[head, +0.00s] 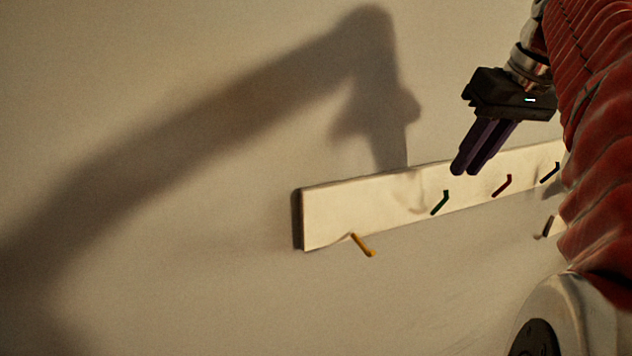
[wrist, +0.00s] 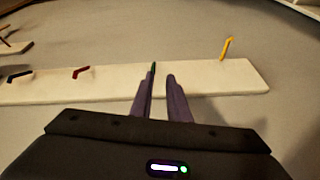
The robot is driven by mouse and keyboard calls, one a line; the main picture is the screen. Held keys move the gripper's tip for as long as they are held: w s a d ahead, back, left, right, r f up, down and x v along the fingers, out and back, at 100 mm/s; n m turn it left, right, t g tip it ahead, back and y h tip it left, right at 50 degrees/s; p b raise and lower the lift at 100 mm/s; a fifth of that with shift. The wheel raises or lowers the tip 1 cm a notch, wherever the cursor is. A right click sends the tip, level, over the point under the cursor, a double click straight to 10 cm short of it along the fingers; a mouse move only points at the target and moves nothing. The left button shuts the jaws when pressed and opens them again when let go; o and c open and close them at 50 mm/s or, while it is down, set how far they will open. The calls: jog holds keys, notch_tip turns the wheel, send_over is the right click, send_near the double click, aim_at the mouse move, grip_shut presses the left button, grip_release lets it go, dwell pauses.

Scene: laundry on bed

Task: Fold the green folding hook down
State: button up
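The green hook (head: 440,202) is on a pale rail on the wall. In the head view it slants from upper right to lower left. In the wrist view the green hook (wrist: 153,68) shows only as a sliver at the tip of the left finger, which hides most of it. My gripper (head: 466,170) has dark purple fingers pointing down and left, above and right of the green hook in the head view. In the wrist view my gripper (wrist: 160,76) shows a narrow gap between its fingers, with nothing seen held. I cannot tell whether a finger touches the hook.
The pale rail (head: 325,215) also carries a yellow hook (head: 363,245), a red hook (head: 502,186) and a black hook (head: 550,172). The yellow one points another way. Another small hook (head: 547,227) shows lower right. Bare wall lies around the rail.

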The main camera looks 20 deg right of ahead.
aim_at(442, 203)
jog(key=shift+w+d+r, duration=0.15)
jog(key=shift+d+r, duration=0.4)
jog(key=shift+d, duration=0.25)
jog(key=shift+f, duration=0.1)
jog(key=x, duration=1.3)
jog(key=shift+w+f, duration=0.1)
jog(key=shift+f, duration=0.15)
grip_shut()
